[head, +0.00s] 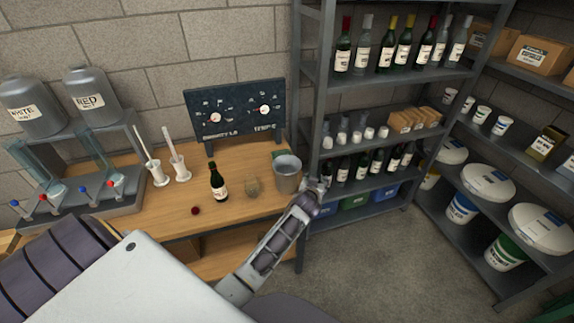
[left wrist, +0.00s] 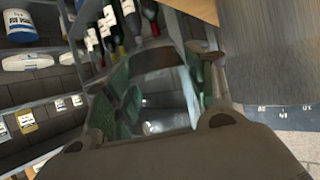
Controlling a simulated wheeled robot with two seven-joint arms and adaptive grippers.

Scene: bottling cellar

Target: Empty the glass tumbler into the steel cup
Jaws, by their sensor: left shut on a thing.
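The steel cup (head: 287,178) stands upright at the right end of the wooden table. In the left wrist view its grey wall (left wrist: 270,50) is close, on the right. My left gripper (head: 317,187) is just right of the cup in the head view, near the table edge. In the wrist view its green-padded fingers are shut on a clear glass thing (left wrist: 166,95), which looks like the glass tumbler. In the head view it is mostly hidden by the hand. Its tilt and contents cannot be told. My right gripper is not in view.
A dark red ball-like thing (head: 196,210) lies in front. A gauge board (head: 238,112) stands behind. A bottle shelf (head: 375,140) rises close on the right. The front of the table is mostly clear.

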